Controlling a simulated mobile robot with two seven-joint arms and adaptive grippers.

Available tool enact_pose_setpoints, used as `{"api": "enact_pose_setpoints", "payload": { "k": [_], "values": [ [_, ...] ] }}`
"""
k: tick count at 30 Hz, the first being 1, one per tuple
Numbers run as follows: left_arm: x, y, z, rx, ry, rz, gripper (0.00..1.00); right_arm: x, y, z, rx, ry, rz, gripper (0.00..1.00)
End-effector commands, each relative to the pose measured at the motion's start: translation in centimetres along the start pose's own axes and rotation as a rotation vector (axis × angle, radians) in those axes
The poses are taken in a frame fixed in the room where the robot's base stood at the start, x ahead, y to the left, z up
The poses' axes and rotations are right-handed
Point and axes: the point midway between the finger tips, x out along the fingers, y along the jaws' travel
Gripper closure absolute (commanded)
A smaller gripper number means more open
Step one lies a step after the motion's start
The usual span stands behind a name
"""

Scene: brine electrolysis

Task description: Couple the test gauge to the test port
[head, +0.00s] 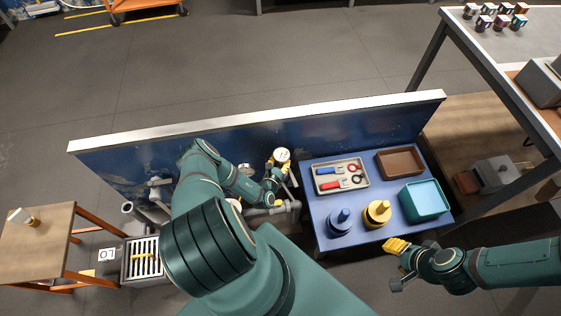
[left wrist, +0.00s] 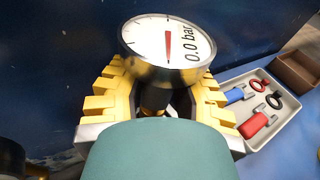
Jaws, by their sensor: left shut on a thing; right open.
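The test gauge (head: 282,154) has a round white dial and a dark stem. In the left wrist view the gauge (left wrist: 168,42) faces the camera and reads 0.0 bar. My left gripper (head: 272,174) is shut on the gauge's stem; its yellow fingers (left wrist: 155,92) lie on both sides of it. The gauge is held in front of the blue panel, above grey pipework (head: 288,208). I cannot make out the test port; the arm covers part of the pipework. My right gripper (head: 396,246) is open and empty, in front of the blue table.
The blue table (head: 319,232) carries a grey tray (head: 364,183) of red- and blue-handled tools, a brown tray (head: 400,162), a teal bin (head: 425,201), a blue piece (head: 340,221) and a yellow piece (head: 377,213). The blue panel (head: 130,172) stands behind the pipes. A drain grate (head: 143,259) lies left.

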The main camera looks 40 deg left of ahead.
Motion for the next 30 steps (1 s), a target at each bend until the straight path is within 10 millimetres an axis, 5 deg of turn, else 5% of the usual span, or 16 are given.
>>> {"api": "enact_pose_setpoints", "payload": {
  "k": [30],
  "values": [
    [0.2, 0.0, -1.0, 0.0, -0.002, 0.0, 1.0, 0.3, 0.1, 0.0, 0.0, 0.0, 0.0, 0.53]
  ]
}}
